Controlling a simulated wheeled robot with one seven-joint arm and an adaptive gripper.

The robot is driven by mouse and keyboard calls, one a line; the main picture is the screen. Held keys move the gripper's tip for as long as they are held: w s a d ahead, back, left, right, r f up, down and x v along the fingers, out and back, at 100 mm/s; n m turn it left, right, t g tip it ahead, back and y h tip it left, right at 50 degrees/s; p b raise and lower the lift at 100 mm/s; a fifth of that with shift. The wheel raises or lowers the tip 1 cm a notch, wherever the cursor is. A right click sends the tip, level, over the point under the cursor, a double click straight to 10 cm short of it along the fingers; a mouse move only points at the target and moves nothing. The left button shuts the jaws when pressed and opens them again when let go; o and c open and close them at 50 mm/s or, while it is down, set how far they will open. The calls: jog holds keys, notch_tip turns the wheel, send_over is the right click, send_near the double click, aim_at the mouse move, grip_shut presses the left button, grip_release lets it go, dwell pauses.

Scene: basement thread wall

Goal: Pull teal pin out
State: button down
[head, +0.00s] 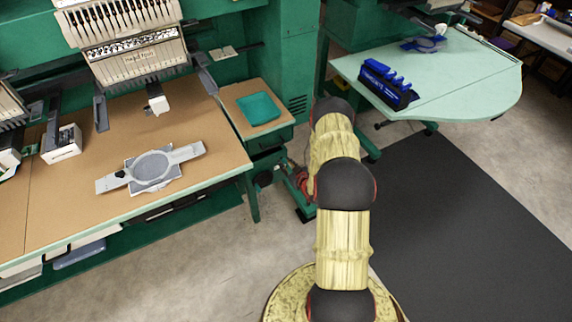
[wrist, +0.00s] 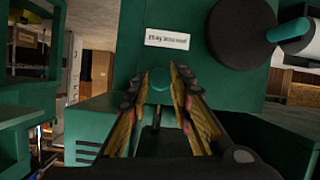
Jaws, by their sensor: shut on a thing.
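The teal pin (wrist: 160,82) shows as a small rounded teal end in the middle of the wrist view, in front of a dark green panel. My gripper (wrist: 161,84) has its two fingers on either side of the pin and is shut on it. The rest of the pin is hidden behind the fingers or in shadow, so I cannot tell how deep it sits. In the head view my arm reaches toward the green machine, and the pin cannot be made out there.
A white label (wrist: 167,38) is above the pin, with a dark round disc (wrist: 245,32) to its right. In the head view, a wooden worktable (head: 215,152) with a grey hoop (head: 151,168) stands left, and a pale green table (head: 455,85) right. A dark mat (head: 460,220) lies on open floor.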

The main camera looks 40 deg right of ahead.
jog(key=shift+s, duration=0.1)
jog(key=shift+s+a, duration=0.15)
jog(key=shift+s, duration=0.45)
jog(key=shift+s+a, duration=0.15)
jog(key=shift+s, duration=0.45)
jog(key=c, duration=1.7)
grip_release()
jog(key=shift+o, duration=0.6)
jog(key=v, duration=1.2)
jog(key=shift+a, duration=0.1)
